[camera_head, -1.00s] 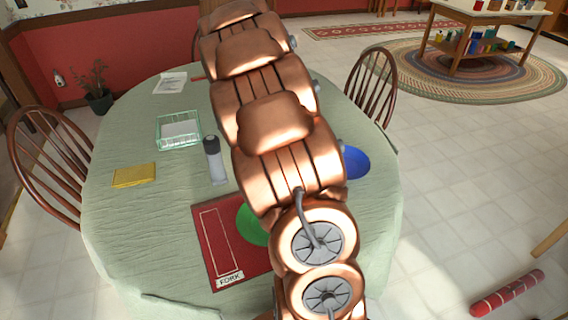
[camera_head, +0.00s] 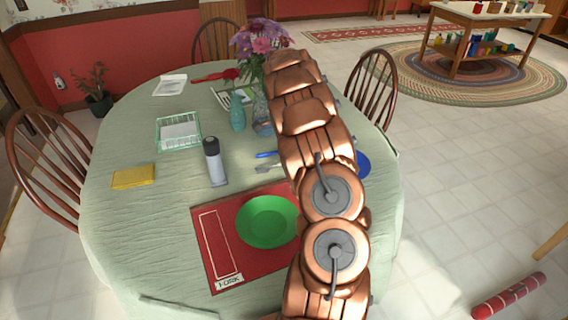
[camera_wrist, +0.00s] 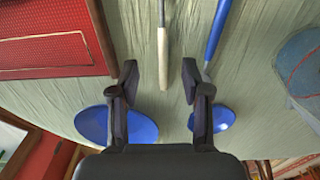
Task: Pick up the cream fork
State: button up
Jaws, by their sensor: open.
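A utensil with a cream handle (camera_wrist: 163,55) and a metal shaft lies on the pale green tablecloth in the wrist view. Its metal head is past the top edge there, so I cannot see tines. A metal utensil end (camera_head: 268,169) shows left of my arm in the head view and may be part of it. My gripper (camera_wrist: 160,76) is open, with one finger on each side of the cream handle in the picture. Nothing is seen held, and I cannot tell the height gap. My arm hides the gripper in the head view.
A blue utensil (camera_wrist: 216,32) lies close right of the cream handle. A blue plate (camera_wrist: 92,123) is at left below. A red placemat (camera_head: 215,235) bears a green plate (camera_head: 267,222). A bottle (camera_head: 214,163), vases (camera_head: 237,115) and flowers (camera_head: 262,40) stand nearby.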

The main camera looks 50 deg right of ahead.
aim_at(281, 164)
jog(key=shift+w+a+f+p, duration=0.15)
jog(key=shift+f+p, duration=0.3)
jog(key=shift+f, duration=1)
jog(key=shift+w+a+f+p, duration=0.1)
jog(key=shift+f+p, duration=0.3)
jog(key=shift+f, duration=1)
jog(key=shift+d, duration=0.1)
grip_shut()
